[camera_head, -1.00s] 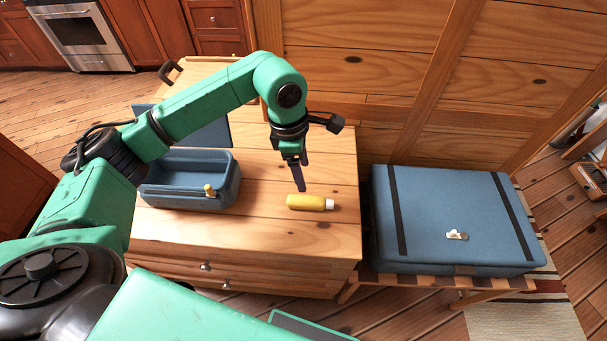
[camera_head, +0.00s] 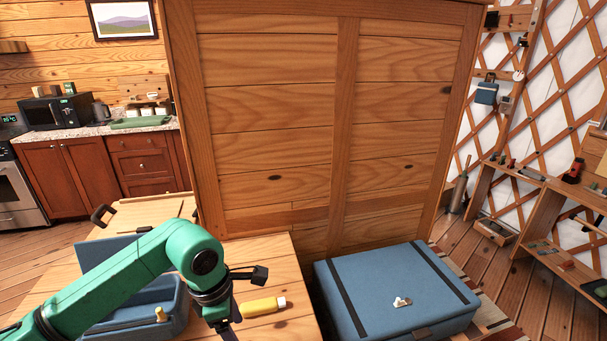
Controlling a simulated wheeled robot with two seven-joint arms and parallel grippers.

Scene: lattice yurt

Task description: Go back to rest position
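My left arm comes in from the lower left in the head view and reaches over the wooden dresser top. My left gripper (camera_head: 228,335) points down at the bottom edge of the picture; its fingertips are cut off, so I cannot see whether it is open or shut. A yellow bottle with a white cap (camera_head: 262,307) lies on its side on the dresser top (camera_head: 270,260), just right of the gripper's wrist. A blue open box (camera_head: 172,290) stands behind and left of the arm, partly hidden by it. My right gripper is not in view.
A closed blue case with dark straps (camera_head: 390,285) sits to the right of the dresser. A tall wooden panel (camera_head: 270,120) stands close behind. Kitchen counters (camera_head: 90,170) are at the back left, and wooden shelves (camera_head: 540,200) at the right.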

